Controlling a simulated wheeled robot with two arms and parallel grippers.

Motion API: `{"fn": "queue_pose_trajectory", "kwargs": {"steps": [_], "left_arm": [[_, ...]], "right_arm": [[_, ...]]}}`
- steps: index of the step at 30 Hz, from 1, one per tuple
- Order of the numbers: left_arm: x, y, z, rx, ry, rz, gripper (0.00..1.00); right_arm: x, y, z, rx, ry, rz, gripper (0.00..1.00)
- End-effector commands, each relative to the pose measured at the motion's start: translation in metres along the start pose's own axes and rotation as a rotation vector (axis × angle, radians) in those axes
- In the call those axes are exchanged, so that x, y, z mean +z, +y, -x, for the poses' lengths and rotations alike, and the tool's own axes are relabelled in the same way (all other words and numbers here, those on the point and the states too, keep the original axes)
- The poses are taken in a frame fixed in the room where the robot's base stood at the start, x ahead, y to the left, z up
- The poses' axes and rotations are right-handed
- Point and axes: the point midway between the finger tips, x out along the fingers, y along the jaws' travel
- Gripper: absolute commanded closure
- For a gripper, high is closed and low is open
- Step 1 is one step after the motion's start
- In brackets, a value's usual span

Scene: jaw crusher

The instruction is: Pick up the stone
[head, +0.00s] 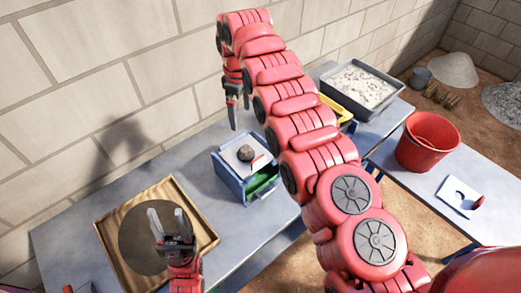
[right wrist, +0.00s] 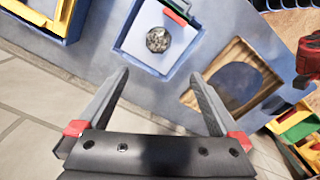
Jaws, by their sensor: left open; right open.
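The stone (head: 246,152) is a small grey lump. It lies on a white plate (head: 232,158) on top of a blue box (head: 228,180) on the grey table. In the right wrist view the stone (right wrist: 158,39) shows beyond my fingertips, between their lines. My right gripper (head: 239,112) hangs above and behind the box, apart from the stone, open and empty. It also shows in the right wrist view (right wrist: 160,76). My left gripper (head: 167,213) is open and empty over the wooden tray.
The wooden tray (head: 108,236) with a dark disc (head: 138,250) lies left of the box. A grey bin of pale gravel (head: 360,86), a yellow tray (head: 341,110) and a red bucket (head: 428,140) stand to the right. A block wall (head: 100,60) closes the back.

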Motion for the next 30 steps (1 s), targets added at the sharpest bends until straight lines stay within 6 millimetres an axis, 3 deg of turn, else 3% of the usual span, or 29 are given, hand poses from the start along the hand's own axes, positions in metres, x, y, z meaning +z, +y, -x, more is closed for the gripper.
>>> {"fn": "queue_pose_trajectory", "kwargs": {"steps": [5,14,18,30], "left_arm": [[0.003,0.001,0.02,0.0,0.0,0.0,0.5],[0.012,0.004,0.071,0.0,0.0,0.0,0.5],[0.012,0.003,0.069,0.0,0.0,0.0,0.5],[0.01,0.003,0.06,0.0,0.0,0.0,0.5]], "right_arm": [[-0.001,-0.001,-0.021,0.0,-0.002,-0.001,0.0],[0.0,-0.002,-0.084,-0.003,-0.004,0.002,0.0],[0.001,-0.001,-0.107,-0.003,-0.005,0.001,0.0],[0.006,0.003,-0.147,-0.002,-0.004,0.001,0.0]]}}
